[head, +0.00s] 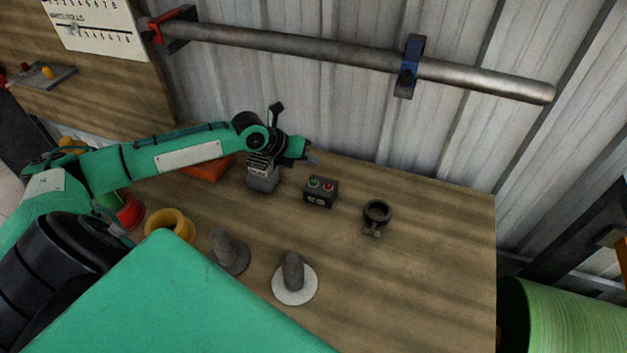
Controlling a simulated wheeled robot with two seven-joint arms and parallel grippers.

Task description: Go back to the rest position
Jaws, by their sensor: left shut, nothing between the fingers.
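My left arm reaches in from the left over the wooden bench. My left gripper (311,158) is at the back of the bench, near the wall. Its fingers look small and dark and are shut with nothing between them. It is behind and a little left of a dark box (320,198) with a green and a red button, and no contact shows. My right gripper is not in view.
On the bench (430,285) are a dark ring clamp (368,229), a grey peg on a white disc (293,283), a darker peg (228,252), a yellow ring (185,228) and an orange object (206,170). A pipe (300,43) runs along the wall. A green roll (570,315) stands right.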

